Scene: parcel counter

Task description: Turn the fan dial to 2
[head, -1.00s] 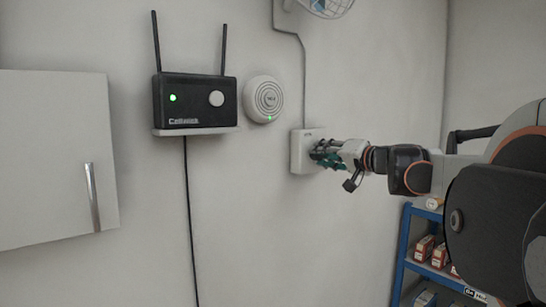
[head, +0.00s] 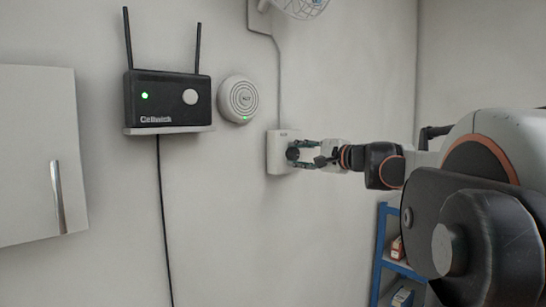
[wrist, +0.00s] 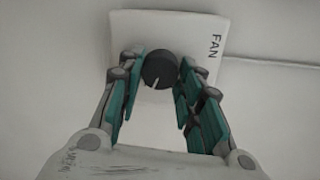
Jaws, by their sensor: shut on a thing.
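The fan control is a white box (head: 277,155) on the wall with a round black dial (head: 292,154) on its front. In the wrist view the box (wrist: 200,33) has the word FAN running down its right side, and the dial (wrist: 158,66) has a white pointer line aimed at the picture's bottom, slightly left. No numbers can be read around it. My gripper (head: 299,153) is at the box and shut on the dial. In the wrist view its green-padded fingers (wrist: 160,73) stand on either side of the dial.
A black router (head: 168,100) sits on a small wall shelf to the left, beside a round white device (head: 238,100). A wall fan (head: 300,6) is above. A white cabinet (head: 35,150) is at far left, and a blue rack (head: 380,255) is below my arm.

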